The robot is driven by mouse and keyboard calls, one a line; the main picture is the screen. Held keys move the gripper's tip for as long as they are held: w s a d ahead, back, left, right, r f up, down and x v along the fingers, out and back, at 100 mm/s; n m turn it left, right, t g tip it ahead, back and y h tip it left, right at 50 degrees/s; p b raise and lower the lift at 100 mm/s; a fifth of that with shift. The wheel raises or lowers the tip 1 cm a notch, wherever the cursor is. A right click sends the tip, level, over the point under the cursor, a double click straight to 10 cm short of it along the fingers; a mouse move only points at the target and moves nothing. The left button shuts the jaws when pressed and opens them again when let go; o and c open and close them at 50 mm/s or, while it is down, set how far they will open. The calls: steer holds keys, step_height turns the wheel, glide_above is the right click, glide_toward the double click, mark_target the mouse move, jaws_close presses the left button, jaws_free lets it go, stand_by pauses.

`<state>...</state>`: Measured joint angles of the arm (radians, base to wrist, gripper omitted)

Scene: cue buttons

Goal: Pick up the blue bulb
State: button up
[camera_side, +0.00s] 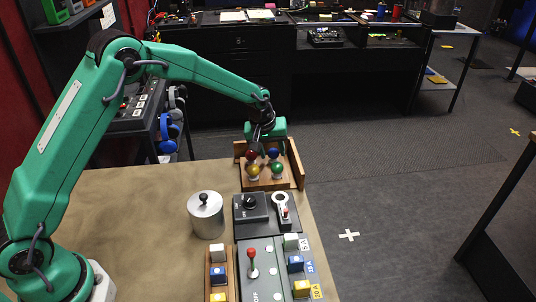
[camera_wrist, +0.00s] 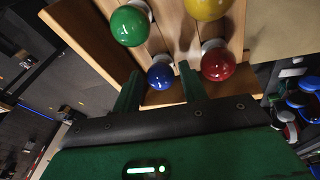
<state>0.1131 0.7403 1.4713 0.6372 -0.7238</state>
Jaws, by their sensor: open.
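The blue bulb (camera_side: 273,154) sits in a wooden tray (camera_side: 297,160) at the far end of the table, beside a red bulb (camera_side: 251,154), a yellow bulb (camera_side: 253,169) and a green bulb (camera_side: 278,170). My gripper (camera_side: 264,142) is over the back of the tray. In the wrist view the blue bulb (camera_wrist: 161,76) stands on a white base, just beyond and between the fingertips of my open gripper (camera_wrist: 160,82). I cannot tell whether the fingers touch it. The red bulb (camera_wrist: 218,64) is close to the right finger.
A metal canister (camera_side: 206,215) stands left of a dark switch box (camera_side: 250,208). A grey panel (camera_side: 262,270) with a red-tipped lever (camera_side: 252,262) and several coloured buttons lies at the front. The table's left part is clear.

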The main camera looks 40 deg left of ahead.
steer(key=shift+w+f, duration=0.15)
steer(key=shift+f, duration=0.3)
steer(key=shift+c, duration=0.2)
steer(key=c, duration=0.7)
